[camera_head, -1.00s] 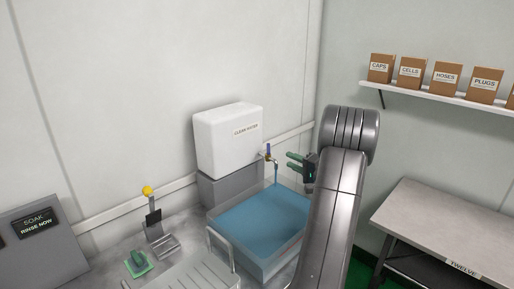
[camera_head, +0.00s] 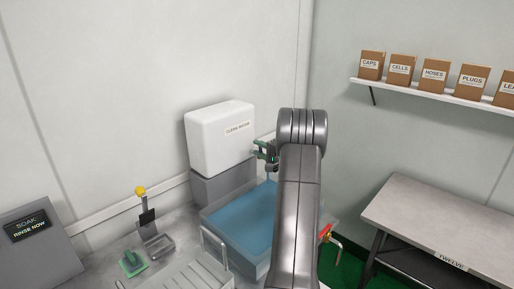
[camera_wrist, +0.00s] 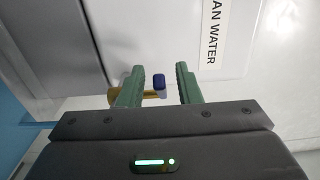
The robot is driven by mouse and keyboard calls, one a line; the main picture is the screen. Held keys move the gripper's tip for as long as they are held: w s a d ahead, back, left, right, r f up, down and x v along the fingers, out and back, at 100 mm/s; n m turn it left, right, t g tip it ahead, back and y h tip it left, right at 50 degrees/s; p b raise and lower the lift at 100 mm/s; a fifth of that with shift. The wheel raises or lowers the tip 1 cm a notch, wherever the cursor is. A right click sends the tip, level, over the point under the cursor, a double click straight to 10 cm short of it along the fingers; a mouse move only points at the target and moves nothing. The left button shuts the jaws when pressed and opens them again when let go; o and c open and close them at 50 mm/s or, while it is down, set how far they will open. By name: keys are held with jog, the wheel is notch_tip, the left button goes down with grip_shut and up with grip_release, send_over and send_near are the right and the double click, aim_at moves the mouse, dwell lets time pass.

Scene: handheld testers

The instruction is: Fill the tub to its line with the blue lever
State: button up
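The white clean-water tank (camera_head: 219,143) stands on a grey block behind the tub. Its brass tap (camera_wrist: 118,97) carries the blue lever (camera_wrist: 159,82), seen in the wrist view. My gripper (camera_head: 264,151) is at the tap and hides the lever in the head view. In the wrist view its green fingers (camera_wrist: 159,86) are open, one on each side of the lever, with gaps; contact is not visible. The clear tub (camera_head: 209,217) holds blue water (camera_head: 245,215). A thin blue streak (camera_wrist: 38,125) shows below the tap in the wrist view. The tub's line cannot be made out.
A red-handled tap (camera_head: 326,233) is at the tub's right side. A sign reads SOAK, RINSE NOW (camera_head: 29,224). A yellow-knobbed stand (camera_head: 148,220), a green-based device (camera_head: 132,263) and a ribbed tray (camera_head: 195,275) lie left. A bench (camera_head: 440,215) and shelf of boxes (camera_head: 440,91) are right.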

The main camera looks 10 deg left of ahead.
jog(key=shift+w+a, duration=0.4)
jog(key=shift+a, duration=0.15)
grip_shut()
